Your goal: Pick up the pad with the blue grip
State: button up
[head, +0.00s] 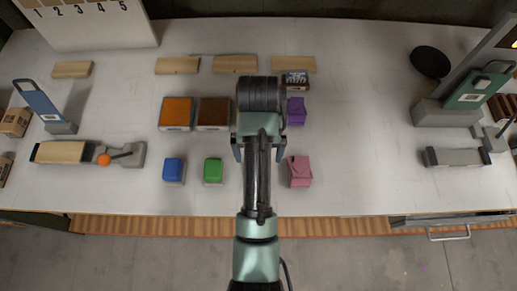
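A small pad with a blue grip (174,169) sits on the table in the front row, left of centre, with a pale base showing under the blue. A similar pad with a green grip (213,170) stands just to its right. My gripper (258,150) hangs over the middle of the table, right of the blue and green pads and apart from them. Its two fingers show on either side of my arm, spread wide. My arm hides the space between them, and I see nothing held.
Orange (176,112) and brown (214,113) blocks lie behind the pads. Pink (299,171) and purple (296,111) pieces lie right of my arm. A blue upright panel (38,101) stands far left, a green-panelled device (478,91) far right. The table is clear between pink piece and right-hand holder.

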aim_at(173, 170)
jog(key=k, duration=1)
